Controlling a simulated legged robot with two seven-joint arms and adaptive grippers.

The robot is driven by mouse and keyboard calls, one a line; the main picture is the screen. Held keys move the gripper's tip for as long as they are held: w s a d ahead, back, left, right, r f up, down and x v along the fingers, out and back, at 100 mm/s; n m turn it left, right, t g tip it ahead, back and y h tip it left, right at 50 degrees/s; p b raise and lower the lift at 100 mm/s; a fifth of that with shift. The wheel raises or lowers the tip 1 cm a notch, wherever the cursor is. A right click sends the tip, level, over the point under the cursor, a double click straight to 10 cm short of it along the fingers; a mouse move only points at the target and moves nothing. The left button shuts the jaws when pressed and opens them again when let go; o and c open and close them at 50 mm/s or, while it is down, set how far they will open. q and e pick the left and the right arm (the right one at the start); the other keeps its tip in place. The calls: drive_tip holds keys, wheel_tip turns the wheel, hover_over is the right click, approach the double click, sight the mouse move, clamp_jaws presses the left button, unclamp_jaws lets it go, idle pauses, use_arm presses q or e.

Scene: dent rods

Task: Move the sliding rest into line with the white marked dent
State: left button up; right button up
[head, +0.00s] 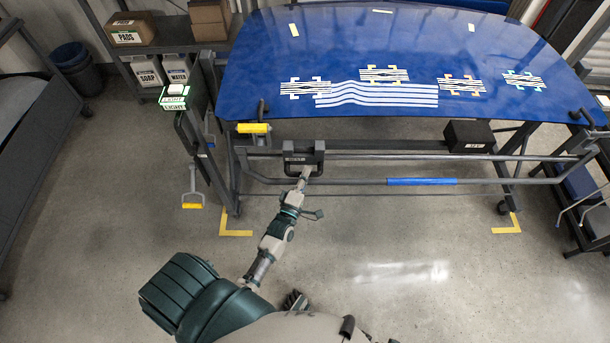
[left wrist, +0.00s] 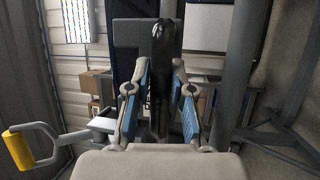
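The sliding rest (head: 303,147) is a dark grey block on the long rail, near the rail's left end. My left gripper (head: 304,172) is at its front, below the label. In the left wrist view, the blue-padded fingers (left wrist: 160,100) close in on both sides of a dark upright bar (left wrist: 161,60) of the rest and appear to hold it. Bracketed dent marks lie on the blue panel (head: 250,60): a pale-bracketed one (head: 303,88) almost above the rest, another (head: 383,75) to its right, a yellow one (head: 460,85) and a greenish one (head: 523,80).
The rail (head: 390,157) runs right, free up to near a black box (head: 468,136). A lower bar with a blue sleeve (head: 421,181) runs in front. A yellow-handled tool (head: 254,128) sits left of the rest. White wavy stripes (head: 380,94) lie on the panel.

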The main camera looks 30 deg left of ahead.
use_arm(q)
drive_tip(key=o, duration=0.3)
drive_tip(key=shift+w+d, duration=0.1)
drive_tip(key=shift+w, duration=0.2)
drive_tip(key=shift+s+f, duration=0.1)
drive_tip(key=shift+s, duration=0.15)
drive_tip(key=v, duration=1.1)
drive_tip(key=shift+s, duration=0.25)
